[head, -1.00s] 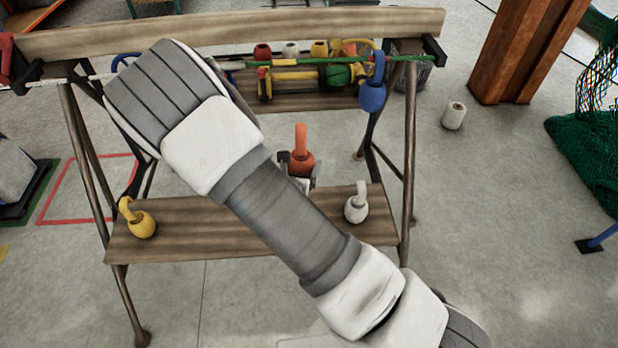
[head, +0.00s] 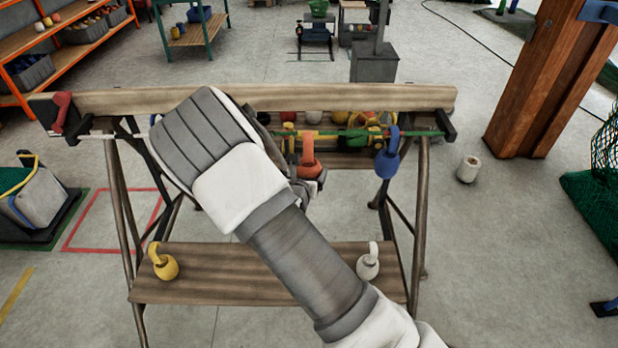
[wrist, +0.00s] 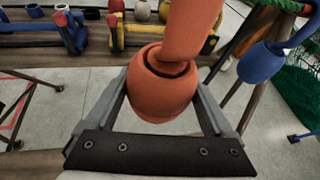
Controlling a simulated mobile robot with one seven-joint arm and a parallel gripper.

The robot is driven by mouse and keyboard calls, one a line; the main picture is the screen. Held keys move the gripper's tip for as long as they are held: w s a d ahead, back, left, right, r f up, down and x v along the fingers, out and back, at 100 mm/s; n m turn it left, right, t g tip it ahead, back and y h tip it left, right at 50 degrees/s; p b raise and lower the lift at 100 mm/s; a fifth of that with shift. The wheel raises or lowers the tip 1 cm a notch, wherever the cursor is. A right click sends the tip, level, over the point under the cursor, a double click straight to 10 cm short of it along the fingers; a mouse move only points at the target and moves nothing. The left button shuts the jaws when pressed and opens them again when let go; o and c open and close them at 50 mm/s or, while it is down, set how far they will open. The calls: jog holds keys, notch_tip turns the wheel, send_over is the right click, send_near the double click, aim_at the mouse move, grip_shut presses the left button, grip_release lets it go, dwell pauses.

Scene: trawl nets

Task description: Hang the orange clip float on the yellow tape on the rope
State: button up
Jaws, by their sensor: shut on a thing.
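The orange clip float (head: 308,168) is upright between the jaws of my gripper (head: 318,182), hook upward. In the wrist view the orange float (wrist: 165,90) fills the middle between both fingers, its top cut off by the frame. The rope (head: 423,133) runs along the front of the wooden frame, green at right and white at left. My arm hides its middle part. In the head view the float's hook overlaps the rope's line; I cannot tell whether they touch. I cannot make out the yellow tape clearly against the yellow floats behind.
A blue float (head: 387,160) hangs on the rope to the right of the orange one. A yellow float (head: 164,264) and a white float (head: 368,263) stand on the lower shelf (head: 230,287). A top beam (head: 400,98) lies behind the rope. More floats sit on a shelf behind.

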jog(key=w+f+b, duration=0.2)
jog(key=w+b, duration=0.1)
jog(key=w, duration=0.4)
jog(key=shift+f, duration=0.35)
dwell(0.4)
jog(key=shift+w+d, duration=0.1)
jog(key=o, duration=1.1)
jog(key=shift+o, duration=0.2)
